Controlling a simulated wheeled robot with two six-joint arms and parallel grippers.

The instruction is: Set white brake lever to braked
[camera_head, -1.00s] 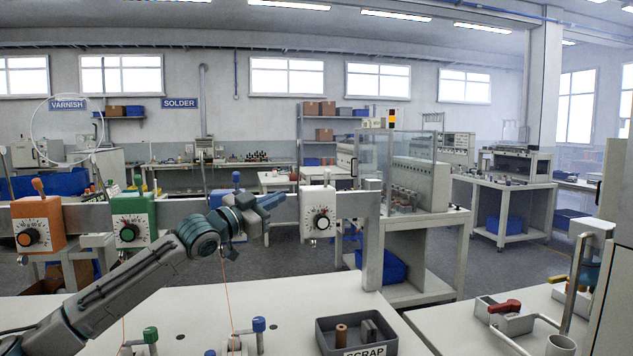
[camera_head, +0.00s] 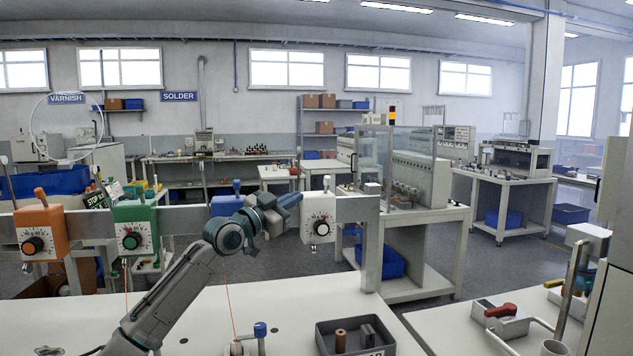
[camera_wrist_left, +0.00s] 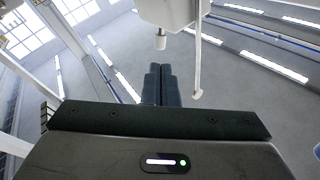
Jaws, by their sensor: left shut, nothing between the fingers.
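The white box (camera_head: 316,228) hangs on the grey rail, with a round dial on its front. Its short white lever (camera_head: 327,184) stands nearly upright on top. My left gripper (camera_head: 298,198) is shut and empty, its tips close to the box's upper left edge; I cannot tell whether they touch it. My right gripper is not in view.
Orange (camera_head: 37,228), green (camera_head: 135,222) and blue (camera_head: 222,206) boxes hang along the same rail to the left. A dark scrap tray (camera_head: 356,342) sits on the table below.

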